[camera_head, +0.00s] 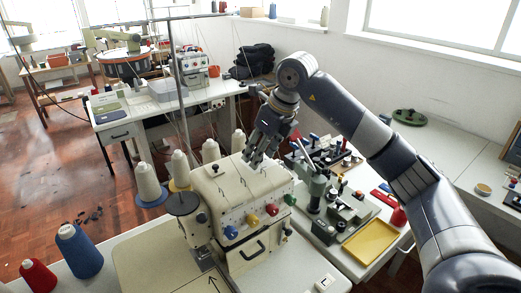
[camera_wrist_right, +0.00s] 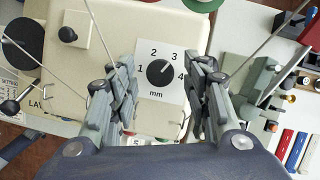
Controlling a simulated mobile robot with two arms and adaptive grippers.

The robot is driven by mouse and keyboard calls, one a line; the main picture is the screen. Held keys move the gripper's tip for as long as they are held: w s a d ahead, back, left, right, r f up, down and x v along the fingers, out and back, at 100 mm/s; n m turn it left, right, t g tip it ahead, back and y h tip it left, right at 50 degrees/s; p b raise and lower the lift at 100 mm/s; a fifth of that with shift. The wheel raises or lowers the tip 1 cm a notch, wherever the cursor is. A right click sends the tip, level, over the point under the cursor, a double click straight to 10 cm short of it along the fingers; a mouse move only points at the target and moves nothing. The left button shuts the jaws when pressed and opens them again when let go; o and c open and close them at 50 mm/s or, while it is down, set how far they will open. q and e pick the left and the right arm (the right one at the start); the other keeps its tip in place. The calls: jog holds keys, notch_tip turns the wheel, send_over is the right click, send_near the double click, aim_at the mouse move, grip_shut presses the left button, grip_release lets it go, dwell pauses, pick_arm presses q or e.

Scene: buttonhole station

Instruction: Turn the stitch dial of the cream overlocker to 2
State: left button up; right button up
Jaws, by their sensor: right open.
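The cream overlocker (camera_head: 232,192) stands on the near table, with coloured knobs along its front. In the right wrist view its top carries a white plate (camera_wrist_right: 152,93) marked 1, 2, 3, 4 and "mm". The black stitch dial (camera_wrist_right: 160,73) sits on that plate. Its pointer mark is small and seems to lean up and right, towards the 3. My right gripper (camera_head: 262,150) is above the overlocker's top, pointing down. In the wrist view its open fingers (camera_wrist_right: 166,80) stand on either side of the dial, apart from it and empty. My left gripper is not in view.
Thread cones (camera_head: 149,185) stand left of the overlocker, and thin threads run above it. A green machine (camera_head: 318,185) and a yellow tray (camera_head: 370,242) are to the right. A blue cone (camera_head: 78,250) and a red cone (camera_head: 37,275) stand at the near left.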

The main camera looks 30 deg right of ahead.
jog(key=shift+c, duration=0.5)
jog(key=c, duration=0.9)
grip_shut()
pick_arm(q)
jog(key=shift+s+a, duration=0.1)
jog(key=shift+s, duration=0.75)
pick_arm(e)
jog(key=shift+n, duration=0.3)
jog(key=n+p, duration=0.1)
jog(key=n+g+y, duration=0.1)
jog(key=n, duration=0.1)
jog(key=n+p, duration=0.1)
jog(key=n, duration=0.1)
jog(key=shift+w+d+r+y+p, duration=0.2)
jog(key=shift+w+y+p, duration=0.1)
jog(key=shift+y, duration=0.1)
jog(key=n+g+p, duration=0.1)
jog(key=n, duration=0.2)
jog(key=shift+y+p, duration=0.3)
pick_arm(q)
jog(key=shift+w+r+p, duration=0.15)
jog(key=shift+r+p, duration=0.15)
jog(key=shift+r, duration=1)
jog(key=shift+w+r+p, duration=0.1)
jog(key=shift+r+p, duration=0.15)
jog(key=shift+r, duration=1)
pick_arm(e)
jog(key=shift+w+f+n+g, duration=0.15)
jog(key=shift+n+g, duration=0.55)
jog(key=shift+n, duration=0.9)
